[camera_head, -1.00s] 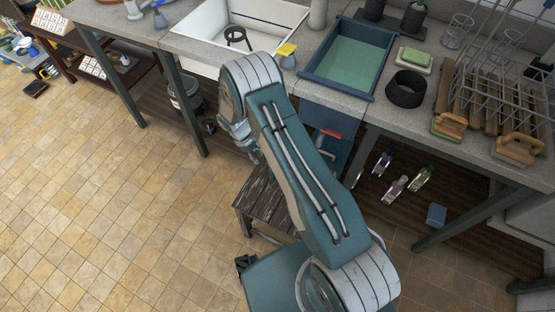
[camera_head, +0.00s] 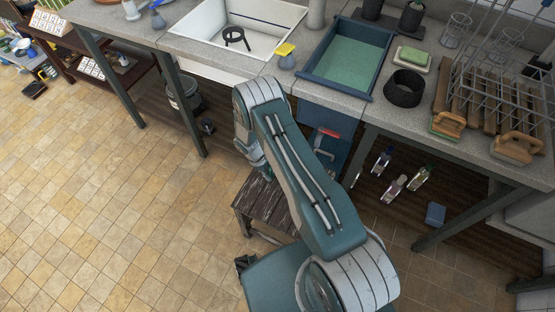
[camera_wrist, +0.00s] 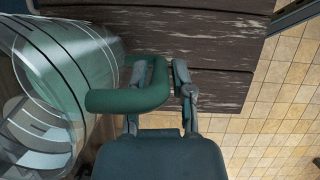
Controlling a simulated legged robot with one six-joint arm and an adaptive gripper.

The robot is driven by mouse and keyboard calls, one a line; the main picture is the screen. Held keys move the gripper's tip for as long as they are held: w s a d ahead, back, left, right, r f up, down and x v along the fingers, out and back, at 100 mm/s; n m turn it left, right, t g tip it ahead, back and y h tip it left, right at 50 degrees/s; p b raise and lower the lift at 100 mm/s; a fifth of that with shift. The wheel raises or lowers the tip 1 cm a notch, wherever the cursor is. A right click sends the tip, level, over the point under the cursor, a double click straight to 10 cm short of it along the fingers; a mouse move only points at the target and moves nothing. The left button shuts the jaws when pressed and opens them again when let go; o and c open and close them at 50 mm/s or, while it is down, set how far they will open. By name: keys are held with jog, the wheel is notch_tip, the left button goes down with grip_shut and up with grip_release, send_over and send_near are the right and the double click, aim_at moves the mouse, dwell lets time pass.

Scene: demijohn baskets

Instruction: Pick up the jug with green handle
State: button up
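In the wrist view a clear jug (camera_wrist: 60,85) fills the left side, with a thick green handle (camera_wrist: 125,100) reaching toward the picture's middle. My gripper (camera_wrist: 160,66) has its two fingers apart at the handle. The handle's right-hand bar lies between them, and the left finger is partly covered by the handle. A gap shows between the handle and the right finger. In the head view the jug and my fingers are hidden behind my arm.
A worn dark wooden bench (camera_head: 268,198) stands below my arm, and its planks (camera_wrist: 215,40) show in the wrist view. A counter (camera_head: 345,103) with a sink (camera_head: 275,12) and a blue basin (camera_head: 378,30) runs behind. Bottles (camera_head: 395,187) sit below it. The tiled floor (camera_head: 100,190) at left is clear.

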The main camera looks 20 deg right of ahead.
jog(key=shift+c, duration=0.3)
grip_shut()
jog(key=shift+r, duration=0.1)
jog(key=shift+r, duration=0.1)
jog(key=shift+r, duration=1.35)
jog(key=s+d+r, duration=0.1)
jog(key=s+r, duration=0.9)
jog(key=s, duration=0.3)
jog(key=shift+s+d, duration=0.3)
jog(key=shift+s, duration=0.15)
